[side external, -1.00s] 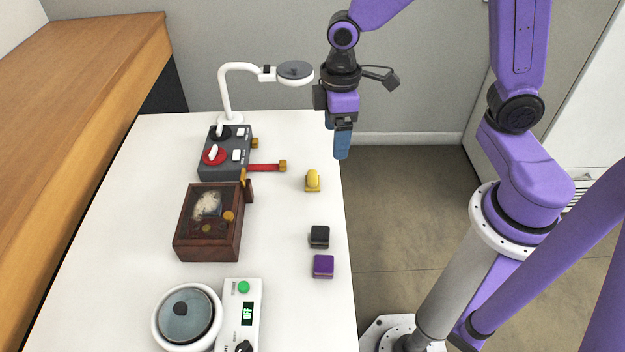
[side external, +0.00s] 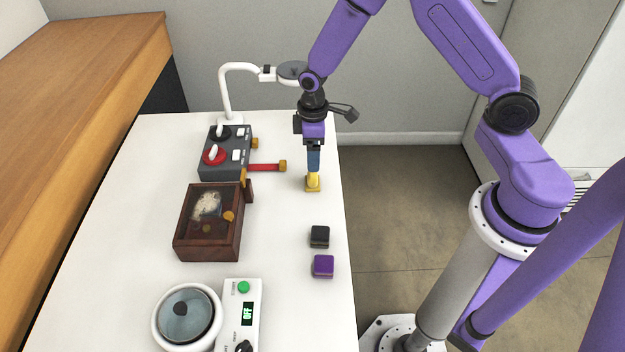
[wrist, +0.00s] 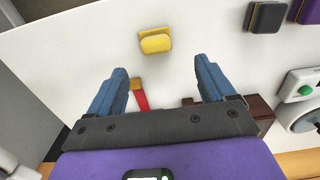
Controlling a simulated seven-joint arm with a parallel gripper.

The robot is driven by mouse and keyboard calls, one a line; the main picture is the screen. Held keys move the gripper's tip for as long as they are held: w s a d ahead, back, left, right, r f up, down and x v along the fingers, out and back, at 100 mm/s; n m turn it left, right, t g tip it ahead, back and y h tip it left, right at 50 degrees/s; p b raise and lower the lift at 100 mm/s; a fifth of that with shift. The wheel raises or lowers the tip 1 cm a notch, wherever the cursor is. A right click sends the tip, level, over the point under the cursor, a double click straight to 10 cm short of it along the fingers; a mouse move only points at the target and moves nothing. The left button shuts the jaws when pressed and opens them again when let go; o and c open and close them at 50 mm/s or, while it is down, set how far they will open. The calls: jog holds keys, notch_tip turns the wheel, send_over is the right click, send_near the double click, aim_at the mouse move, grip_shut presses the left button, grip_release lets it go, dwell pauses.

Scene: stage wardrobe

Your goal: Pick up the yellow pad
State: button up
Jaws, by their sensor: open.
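The yellow pad (side external: 313,184) is a small yellow block with a rounded top, standing on the white table near its right edge in the side view. In the wrist view the yellow pad (wrist: 155,41) lies ahead of the fingertips, roughly centred between them and apart from both. My gripper (side external: 313,168) has blue fingers and points down close to the pad, overlapping its top in the side view. In the wrist view my gripper (wrist: 166,74) is open, with nothing between its fingers. The exact height above the pad cannot be told.
A black block (side external: 319,236) and a purple block (side external: 323,266) sit nearer on the white table (side external: 290,310). A grey control box (side external: 226,165) with a red bar (side external: 265,167), a brown wooden box (side external: 208,245) and a white lamp (side external: 224,90) stand to the left.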

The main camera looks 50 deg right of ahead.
aim_at(312, 174)
notch_tip(312, 174, down, 4)
jog(key=shift+f, duration=0.25)
jog(key=shift+w+d+f, duration=0.15)
jog(key=shift+f, duration=1.15)
jog(key=shift+w+d+f, duration=0.1)
jog(key=shift+w+f, duration=0.05)
jog(key=shift+f, duration=1.15)
jog(key=c, duration=1)
jog(key=shift+r, duration=0.2)
